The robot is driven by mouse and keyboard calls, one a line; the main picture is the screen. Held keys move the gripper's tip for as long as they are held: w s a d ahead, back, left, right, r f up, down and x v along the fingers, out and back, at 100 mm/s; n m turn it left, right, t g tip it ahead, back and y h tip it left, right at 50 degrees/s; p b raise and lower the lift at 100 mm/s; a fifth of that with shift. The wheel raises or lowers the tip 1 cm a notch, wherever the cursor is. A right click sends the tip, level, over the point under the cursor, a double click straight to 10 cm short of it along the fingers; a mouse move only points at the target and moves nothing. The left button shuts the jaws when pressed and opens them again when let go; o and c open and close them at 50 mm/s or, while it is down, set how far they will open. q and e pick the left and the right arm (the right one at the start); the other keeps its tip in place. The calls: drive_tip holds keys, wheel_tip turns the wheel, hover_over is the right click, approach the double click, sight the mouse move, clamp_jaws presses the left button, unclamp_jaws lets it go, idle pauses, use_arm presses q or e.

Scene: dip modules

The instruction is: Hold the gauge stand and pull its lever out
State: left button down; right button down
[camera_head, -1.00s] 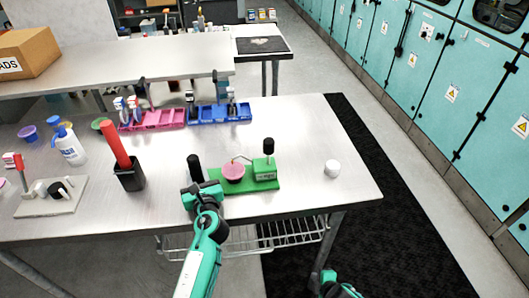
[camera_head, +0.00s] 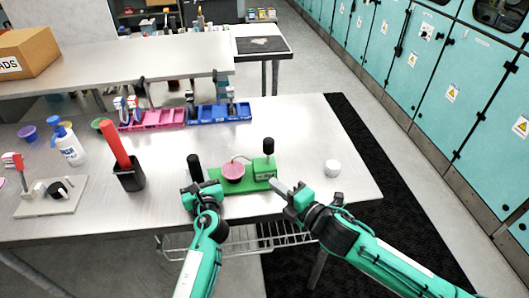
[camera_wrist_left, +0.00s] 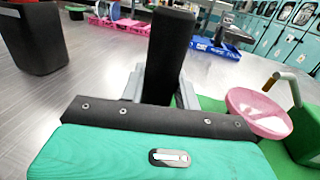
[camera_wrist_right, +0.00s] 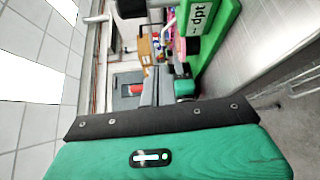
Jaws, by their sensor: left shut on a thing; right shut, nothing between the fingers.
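The gauge stand has a green base (camera_head: 235,206) with a pink dish (camera_head: 233,173), a green block (camera_head: 262,168) and a black post (camera_head: 195,166). A black knob (camera_head: 268,145) tops the block. A thin bent metal rod (camera_wrist_left: 293,88) reaches from the block over the dish; I cannot tell whether the rod or the knob is the lever. My left gripper (camera_wrist_left: 162,92) is shut on the upright black post. My right gripper (camera_head: 277,186) is shut and empty beside the stand's right end. In the right wrist view, the stand's labelled green block (camera_wrist_right: 205,20) is close to the fingers.
A black holder (camera_head: 130,179) with a red stick stands to the left. A pink tray (camera_head: 152,121) and a blue tray (camera_head: 220,113) lie at the back. The table's front edge is near both grippers.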

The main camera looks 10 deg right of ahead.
sight(269, 152)
drive_tip(key=r, duration=0.1)
drive_tip(key=w+r, duration=0.1)
drive_tip(key=r, duration=0.1)
drive_tip(key=shift+a+m+t+y, duration=0.1)
drive_tip(key=shift+m+t+y, duration=0.2)
drive_tip(key=shift+m, duration=0.1)
drive_tip(key=w, duration=0.3)
drive_tip(key=w+a, duration=0.1)
drive_tip(key=w, duration=0.5)
drive_tip(key=shift+w+a, duration=0.1)
drive_tip(key=shift+a, duration=0.3)
